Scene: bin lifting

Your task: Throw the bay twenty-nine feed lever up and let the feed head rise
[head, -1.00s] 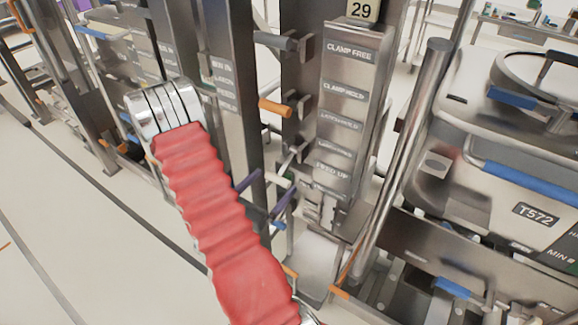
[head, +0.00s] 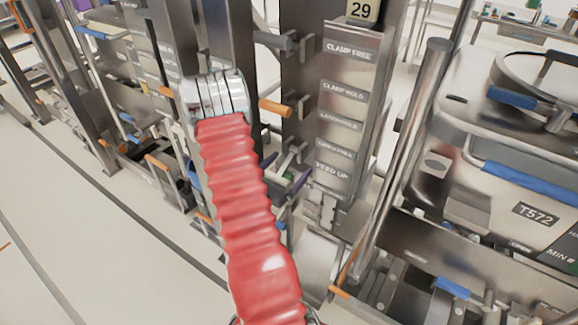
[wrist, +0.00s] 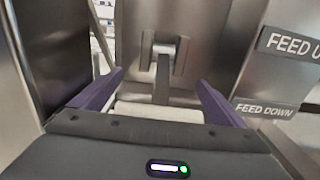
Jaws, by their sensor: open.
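The feed lever (wrist: 160,88) shows in the wrist view as a grey arm on a bracket, with a pale crossbar handle (wrist: 158,112) at its lower end. My gripper (wrist: 160,79) is open, with one purple finger on each side of the lever. The handle lies low between the fingers; I cannot tell whether they touch it. The FEED UP label (wrist: 292,45) and FEED DOWN label (wrist: 264,109) are to the right. In the head view my gripper is at the lower part of the bay 29 column, partly hidden by my red-sleeved arm. The feed head cannot be made out.
The bay 29 plate (head: 362,9) tops the labelled panel. An orange-handled lever (head: 276,108) and a dark-handled lever (head: 277,41) stick out above my gripper. A slanted metal post (head: 405,150) and bin T572 (head: 500,195) stand to the right. Open floor lies left.

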